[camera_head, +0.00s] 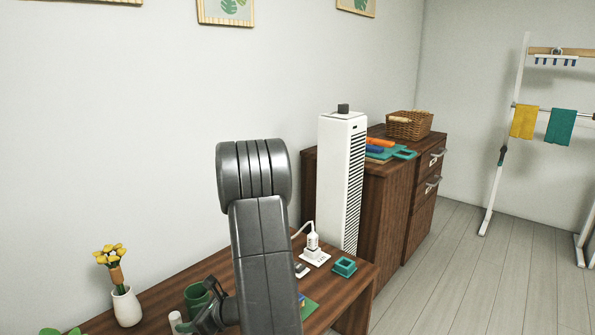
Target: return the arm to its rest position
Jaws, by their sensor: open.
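My grey arm rises through the middle of the head view, in front of the wooden table (345,290). My gripper (209,306) is low in the picture, left of the arm link, with its dark fingers partly hidden by the arm. It is open. A green mug (195,299) stands on the table right beside or behind the fingers; I cannot tell whether they touch.
A vase (126,306) with yellow flowers stands at the left. A white plug adapter (315,254) and a teal square holder (344,267) are at the right. A white tower unit (335,180) and wooden cabinet (385,210) stand behind.

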